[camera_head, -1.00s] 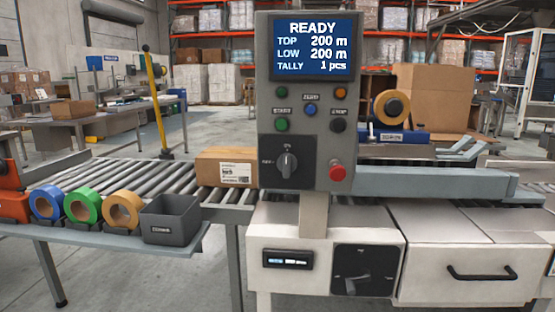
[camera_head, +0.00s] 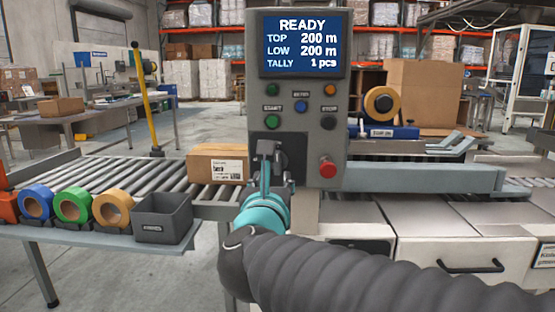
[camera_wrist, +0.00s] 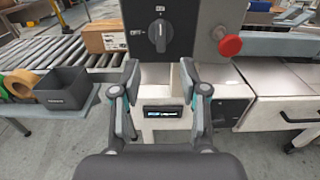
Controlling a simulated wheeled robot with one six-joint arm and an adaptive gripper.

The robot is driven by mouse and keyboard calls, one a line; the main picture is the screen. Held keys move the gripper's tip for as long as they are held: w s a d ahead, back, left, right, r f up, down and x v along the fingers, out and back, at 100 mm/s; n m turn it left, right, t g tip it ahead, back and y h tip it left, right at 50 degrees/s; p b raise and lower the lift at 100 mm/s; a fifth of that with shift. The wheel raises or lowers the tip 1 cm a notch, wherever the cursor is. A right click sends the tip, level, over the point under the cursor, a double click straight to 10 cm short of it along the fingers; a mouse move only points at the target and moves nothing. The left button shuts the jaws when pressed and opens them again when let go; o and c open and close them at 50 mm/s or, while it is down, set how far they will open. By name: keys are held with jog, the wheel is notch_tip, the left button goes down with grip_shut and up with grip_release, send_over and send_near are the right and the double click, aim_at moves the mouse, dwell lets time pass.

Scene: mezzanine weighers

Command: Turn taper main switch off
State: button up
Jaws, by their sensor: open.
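The grey control panel (camera_head: 333,110) stands upright with a lit READY screen (camera_head: 303,45). In the wrist view its black rotary switch (camera_wrist: 160,36) has a grey handle standing vertical, towards the upper mark; another mark is at its left. In the head view my gripper (camera_head: 268,152) covers most of this switch. My gripper is open and empty, and the wrist view shows its fingertips (camera_wrist: 160,70) spread below the switch, apart from it. A black plate (camera_wrist: 230,112) on the white cabinet below is partly hidden by the right finger.
A red mushroom button (camera_head: 327,168) juts out right of the switch. Green (camera_head: 272,122) and black (camera_head: 329,123) buttons sit above. At left are a grey bin (camera_head: 164,212), tape rolls (camera_head: 112,208), and a carton (camera_head: 216,164) on the rollers.

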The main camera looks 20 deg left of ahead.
aim_at(277, 159)
jog(key=p+x, duration=0.1)
jog(key=x, duration=1.2)
jog(key=shift+w+p, duration=0.35)
jog(key=shift+p, duration=0.05)
jog(key=shift+c, duration=0.3)
grip_shut()
